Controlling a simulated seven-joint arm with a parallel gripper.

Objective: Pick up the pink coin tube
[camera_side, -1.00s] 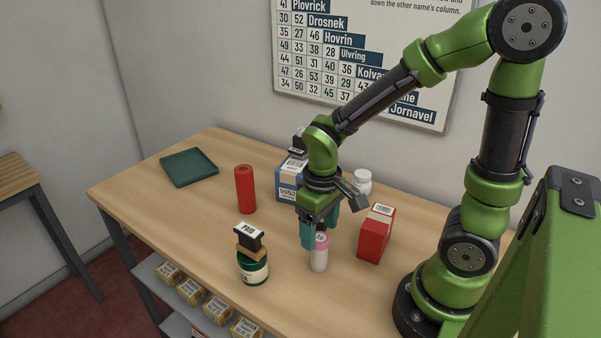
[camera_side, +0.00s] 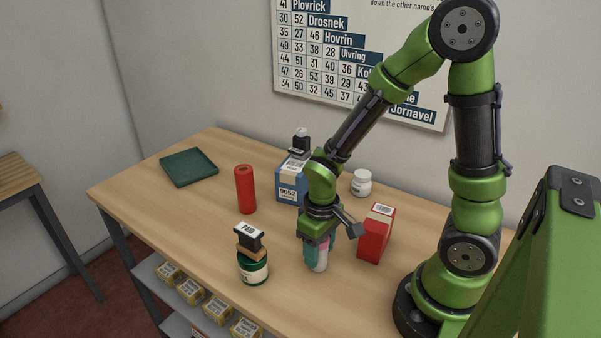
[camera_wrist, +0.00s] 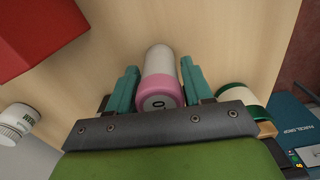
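The pink coin tube (camera_side: 322,256) stands on the counter, a white cylinder with a pink band at its top. In the wrist view the coin tube (camera_wrist: 161,88) shows its pink end with a dark number on a pale disc. My gripper (camera_side: 317,257) is lowered over it from above. In the wrist view my gripper's teal fingers (camera_wrist: 160,85) are on either side of the tube. A narrow gap shows between each finger and the tube, so my gripper is open around it.
A red box (camera_side: 375,233) stands close to the right of my gripper. A green-labelled jar (camera_side: 253,268) with a stamp (camera_side: 248,237) on top stands to the left. A blue box (camera_side: 291,180), a white bottle (camera_side: 361,183) and a red cylinder (camera_side: 245,189) stand behind. A green tray (camera_side: 189,167) lies far left.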

